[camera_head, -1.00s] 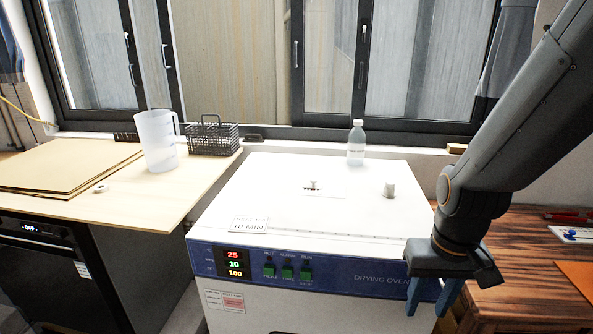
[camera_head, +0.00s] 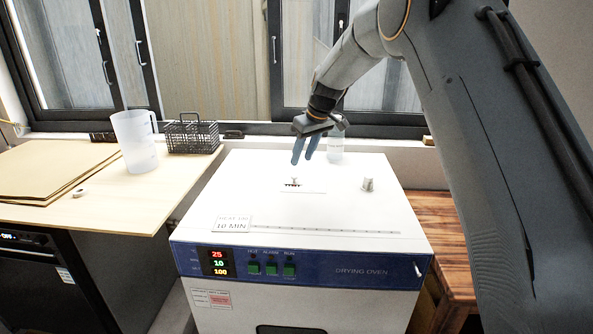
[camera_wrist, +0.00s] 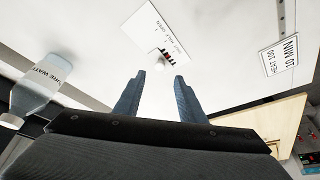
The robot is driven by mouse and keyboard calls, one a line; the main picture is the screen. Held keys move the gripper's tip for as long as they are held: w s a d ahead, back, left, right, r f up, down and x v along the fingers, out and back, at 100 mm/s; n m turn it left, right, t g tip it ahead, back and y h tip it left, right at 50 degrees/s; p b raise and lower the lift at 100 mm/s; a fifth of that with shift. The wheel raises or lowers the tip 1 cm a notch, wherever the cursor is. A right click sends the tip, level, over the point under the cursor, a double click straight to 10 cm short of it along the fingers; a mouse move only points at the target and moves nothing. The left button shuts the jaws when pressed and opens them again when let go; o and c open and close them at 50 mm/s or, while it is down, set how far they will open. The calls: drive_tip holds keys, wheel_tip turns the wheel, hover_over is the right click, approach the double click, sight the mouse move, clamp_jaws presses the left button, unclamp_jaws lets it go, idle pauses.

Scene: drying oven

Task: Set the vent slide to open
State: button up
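The vent slide (camera_head: 294,181) is a small pale knob on a white plate on top of the white drying oven (camera_head: 310,255). In the wrist view, the slide knob (camera_wrist: 160,62) stands beside a dark-and-red marked scale, and the plate (camera_wrist: 148,28) carries lettering that includes "OPEN". My gripper (camera_head: 305,161) is above the oven's top, slightly behind and above the slide. In the wrist view, the two blue fingers of my gripper (camera_wrist: 159,76) are apart with nothing between them, and the knob lies just beyond the fingertips.
A water bottle (camera_head: 336,150) stands behind my gripper at the oven's back edge. A pale cylinder (camera_head: 368,184) stands on the oven's right side, and a "HEAT 100 10 MIN" sign (camera_head: 233,223) is near the front left. A jug (camera_head: 135,142) and wire basket (camera_head: 190,137) stand on the left table.

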sight(294, 175)
drive_tip(key=shift+p+x, duration=1.2)
drive_tip(key=shift+x, duration=2.7)
drive_tip(key=shift+w+a, duration=0.1)
drive_tip(key=shift+a, duration=0.05)
drive_tip(key=shift+r, duration=0.1)
clamp_jaws()
